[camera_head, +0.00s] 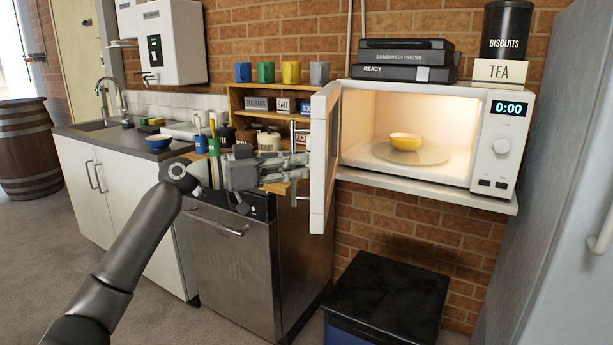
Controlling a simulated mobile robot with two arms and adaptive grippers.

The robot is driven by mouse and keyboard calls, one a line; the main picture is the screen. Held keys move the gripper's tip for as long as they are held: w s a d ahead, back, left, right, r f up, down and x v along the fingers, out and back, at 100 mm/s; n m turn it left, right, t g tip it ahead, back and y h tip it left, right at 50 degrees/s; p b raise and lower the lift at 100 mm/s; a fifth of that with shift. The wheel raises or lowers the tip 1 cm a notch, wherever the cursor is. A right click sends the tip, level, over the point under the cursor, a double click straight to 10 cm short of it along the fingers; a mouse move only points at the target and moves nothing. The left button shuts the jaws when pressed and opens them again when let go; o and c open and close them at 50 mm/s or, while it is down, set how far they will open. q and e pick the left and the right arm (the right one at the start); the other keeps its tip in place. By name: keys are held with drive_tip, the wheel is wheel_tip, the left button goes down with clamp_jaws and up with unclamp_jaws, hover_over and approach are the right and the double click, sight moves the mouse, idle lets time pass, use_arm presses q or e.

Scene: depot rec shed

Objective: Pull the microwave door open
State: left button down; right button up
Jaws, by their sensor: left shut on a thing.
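The white microwave (497,150) stands on a wall shelf, its lit inside in plain view. Its door (325,150) stands wide open, swung out on the left side and seen almost edge-on. A slim upright metal handle (293,132) is on the door's left face. My left gripper (297,161) reaches in from the left and is shut on the handle at about mid-height; the fingertips are partly hard to make out. A yellow bowl (405,141) sits on the glass turntable (432,155) inside. My right gripper is not in view.
A sandwich press (405,55), a biscuits tin (506,30) and a tea box (500,71) are on top of the microwave. A black-lidded bin (385,295) stands below. The counter with several mugs and jars lies behind my left arm.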

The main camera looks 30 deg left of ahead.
use_arm(q)
drive_tip(key=s+a+b, duration=0.1)
drive_tip(key=a, duration=0.5)
drive_tip(key=shift+a+r+h, duration=0.15)
drive_tip(key=shift+a+h, duration=0.15)
drive_tip(key=shift+a, duration=0.05)
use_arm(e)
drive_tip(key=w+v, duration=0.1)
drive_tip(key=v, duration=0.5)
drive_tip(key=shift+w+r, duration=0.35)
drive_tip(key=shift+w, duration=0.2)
use_arm(q)
drive_tip(key=c, duration=1.5)
unclamp_jaws()
drive_tip(key=shift+s, duration=0.1)
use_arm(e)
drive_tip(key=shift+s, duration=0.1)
use_arm(q)
drive_tip(key=shift+m, duration=0.3)
